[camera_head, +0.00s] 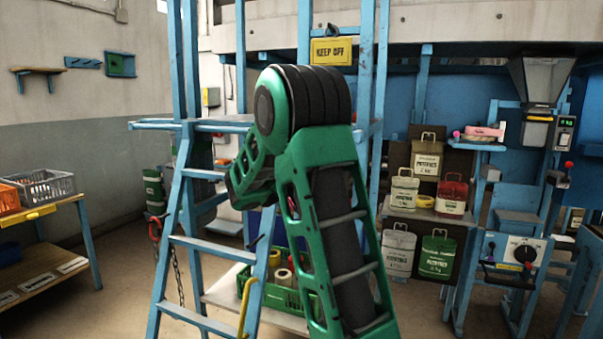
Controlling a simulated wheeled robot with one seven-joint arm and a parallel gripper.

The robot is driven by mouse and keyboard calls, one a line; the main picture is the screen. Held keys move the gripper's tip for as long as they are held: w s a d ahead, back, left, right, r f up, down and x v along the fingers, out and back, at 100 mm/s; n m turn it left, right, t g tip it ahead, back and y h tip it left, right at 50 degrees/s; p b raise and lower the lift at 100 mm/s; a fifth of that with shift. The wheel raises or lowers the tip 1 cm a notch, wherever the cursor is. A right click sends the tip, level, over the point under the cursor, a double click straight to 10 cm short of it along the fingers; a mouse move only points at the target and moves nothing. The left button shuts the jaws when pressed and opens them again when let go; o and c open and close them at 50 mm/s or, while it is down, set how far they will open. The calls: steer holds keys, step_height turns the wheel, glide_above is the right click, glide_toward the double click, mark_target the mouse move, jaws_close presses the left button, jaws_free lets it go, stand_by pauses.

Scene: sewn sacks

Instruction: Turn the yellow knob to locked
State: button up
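I cannot make out a yellow knob for certain. A white panel (497,247) on the blue machine at the right carries a round dark dial (525,253) with a small yellow mark below it. My green arm rises through the middle of the view and folds back down at the elbow, away from the panel. My gripper is hidden behind the arm, so its fingers do not show.
A green crate (284,297) sits low behind my arm. A table (45,283) with crates is left; floor between is free.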

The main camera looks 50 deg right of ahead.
steer(key=shift+w+a+n, duration=0.1)
steer(key=shift+w+n, duration=0.05)
steer(key=shift+n, duration=0.15)
steer(key=o, duration=1)
steer(key=shift+o, duration=0.2)
steer(key=v, duration=1)
steer(key=shift+a, duration=0.3)
steer(key=shift+s+f, duration=0.15)
steer(key=shift+s, duration=0.05)
